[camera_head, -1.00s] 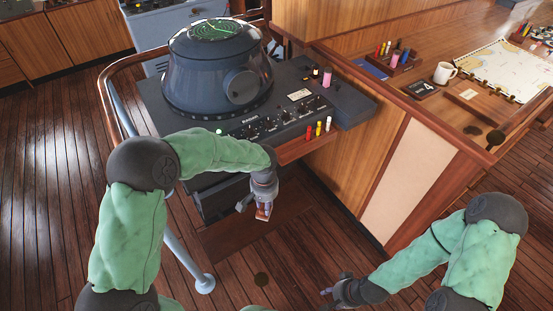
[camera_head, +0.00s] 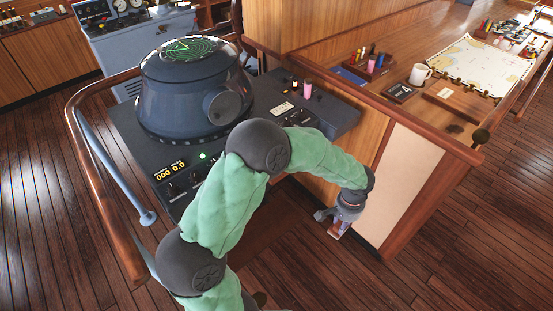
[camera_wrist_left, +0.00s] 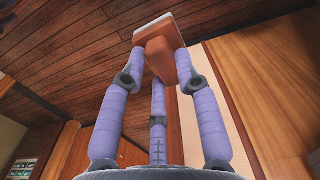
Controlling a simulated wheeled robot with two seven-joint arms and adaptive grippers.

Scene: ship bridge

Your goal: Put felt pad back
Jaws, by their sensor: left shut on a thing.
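My left gripper (camera_head: 335,219) is shut on the felt pad (camera_head: 339,230), a small brown block. It holds the pad in the air, in front of the wooden side of the chart desk. In the left wrist view the purple fingers (camera_wrist_left: 158,64) close around the pad's reddish-brown grip (camera_wrist_left: 160,47). The pad's flat base (camera_wrist_left: 152,29) with a pale edge lies beyond the fingertips. My right gripper is out of view.
The radar console (camera_head: 192,95) stands at the left, with a curved wooden rail (camera_head: 72,118) around it. The chart desk (camera_head: 452,105) at the right bears a white mug (camera_head: 419,75), a chart (camera_head: 484,63) and a pen holder (camera_head: 368,69). My left arm hides part of the console front. Open floor lies at lower right.

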